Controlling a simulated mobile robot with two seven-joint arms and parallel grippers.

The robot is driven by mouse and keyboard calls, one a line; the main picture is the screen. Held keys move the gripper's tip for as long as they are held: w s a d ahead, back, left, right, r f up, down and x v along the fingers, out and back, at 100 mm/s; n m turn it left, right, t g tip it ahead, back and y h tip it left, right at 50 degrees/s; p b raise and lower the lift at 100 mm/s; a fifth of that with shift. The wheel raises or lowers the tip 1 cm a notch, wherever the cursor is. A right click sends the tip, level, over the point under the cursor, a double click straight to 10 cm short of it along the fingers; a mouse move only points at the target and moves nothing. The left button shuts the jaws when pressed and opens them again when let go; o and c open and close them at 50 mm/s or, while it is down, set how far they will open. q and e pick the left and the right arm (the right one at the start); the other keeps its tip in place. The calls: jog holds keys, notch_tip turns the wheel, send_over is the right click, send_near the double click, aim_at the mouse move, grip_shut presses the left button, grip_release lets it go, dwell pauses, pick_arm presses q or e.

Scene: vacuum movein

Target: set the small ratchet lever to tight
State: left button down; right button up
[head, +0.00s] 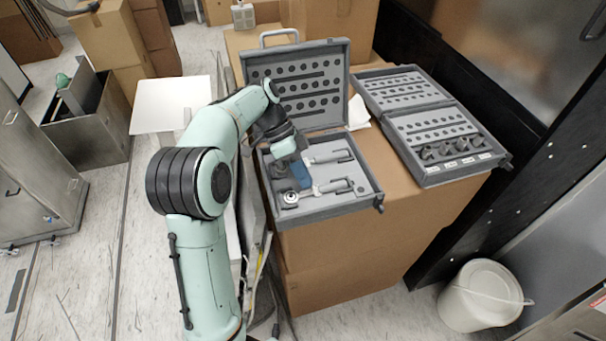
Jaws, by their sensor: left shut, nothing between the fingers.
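An open grey tool case (335,207) sits on cardboard boxes, and two ratchets lie in its tray. The front ratchet (330,187) has its round head at the left and its handle pointing right. The rear ratchet (328,159) lies behind it, its left end hidden by my gripper. I cannot tell for certain which is the small one, and the lever setting is too small to read. My left gripper (303,180) is shut and empty, pointing down over the left part of the tray, close to the front ratchet's head. I cannot tell if it touches. My right gripper is not in view.
The case's raised lid (302,112) stands behind my gripper. A second open case (430,175) with sockets lies to the right. A white bucket (480,294) stands on the floor at lower right. A dark cabinet frame borders the right side.

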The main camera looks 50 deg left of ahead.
pick_arm(q)
jog(key=shift+s, duration=0.1)
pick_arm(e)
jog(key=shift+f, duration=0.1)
